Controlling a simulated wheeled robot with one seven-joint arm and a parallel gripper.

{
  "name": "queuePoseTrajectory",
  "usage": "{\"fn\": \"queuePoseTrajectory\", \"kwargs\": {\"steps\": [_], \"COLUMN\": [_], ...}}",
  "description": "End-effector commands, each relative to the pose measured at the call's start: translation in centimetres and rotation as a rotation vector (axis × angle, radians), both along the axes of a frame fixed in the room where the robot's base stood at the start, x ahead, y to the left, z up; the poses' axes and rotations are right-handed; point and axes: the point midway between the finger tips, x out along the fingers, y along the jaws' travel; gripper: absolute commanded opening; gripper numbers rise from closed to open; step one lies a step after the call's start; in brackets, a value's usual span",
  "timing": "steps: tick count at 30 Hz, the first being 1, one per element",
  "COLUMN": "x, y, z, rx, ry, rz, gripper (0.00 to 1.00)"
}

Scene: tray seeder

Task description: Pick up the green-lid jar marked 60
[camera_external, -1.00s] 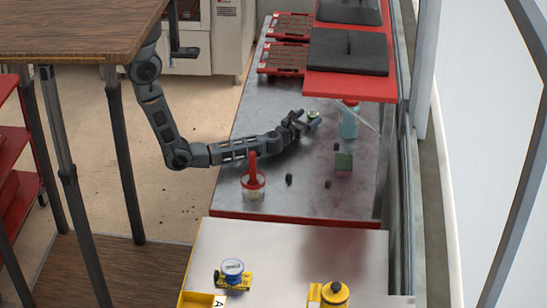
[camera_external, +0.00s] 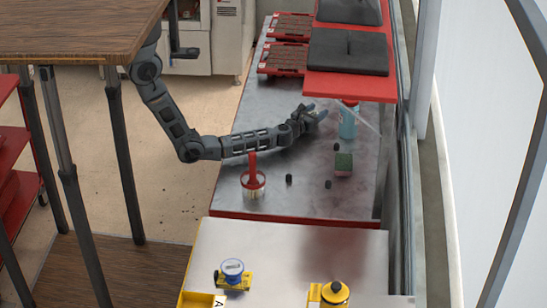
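My gripper (camera_external: 314,113) is over the far part of the metal bench, just left of a teal bottle (camera_external: 348,121). It is small in this view, and I cannot tell whether its fingers are open or shut. A small greenish and pale patch shows at the fingers. I cannot tell whether this is the green-lid jar, and no marking 60 is readable anywhere. A green-topped block with a pinkish lower part (camera_external: 343,163) sits on the bench to the right and nearer the camera.
A red-rimmed cup with a red handle (camera_external: 253,184) stands near the bench's front left. Small dark pieces (camera_external: 289,180) lie mid-bench. A red shelf (camera_external: 350,86) with a black tray overhangs the back right. The front table holds a blue-lid jar (camera_external: 232,268) and a yellow container (camera_external: 335,293).

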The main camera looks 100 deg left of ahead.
Motion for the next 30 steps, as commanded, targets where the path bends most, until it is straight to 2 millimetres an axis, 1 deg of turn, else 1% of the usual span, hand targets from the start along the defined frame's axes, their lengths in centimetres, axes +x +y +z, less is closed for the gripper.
{"fn": "queuePoseTrajectory", "kwargs": {"steps": [1, 9, 16, 20, 23, 26, 28, 29, 30], "x": [0.0, 0.0, 0.0, 0.0, 0.0, 0.0, 0.0, 0.0, -0.1], "y": [0.0, 0.0, 0.0, 0.0, 0.0, 0.0, -0.1, -1.1, -2.0], "z": [0.0, 0.0, 0.1, 0.7, 1.6, 3.4, 5.0, 4.9, 5.4], "rx": [0.0, 0.0, 0.0, 0.0, 0.0, 0.0, 0.001, -0.001, 0.0], "ry": [0.0, 0.0, 0.0, -0.001, -0.001, -0.004, -0.004, -0.002, 0.0], "rz": [0.0, 0.0, 0.0, 0.0, 0.001, 0.0, -0.001, -0.005, -0.004], "gripper": [0.48, 0.23, 0.23, 0.23, 0.23, 0.23, 0.23, 0.23, 0.23]}}
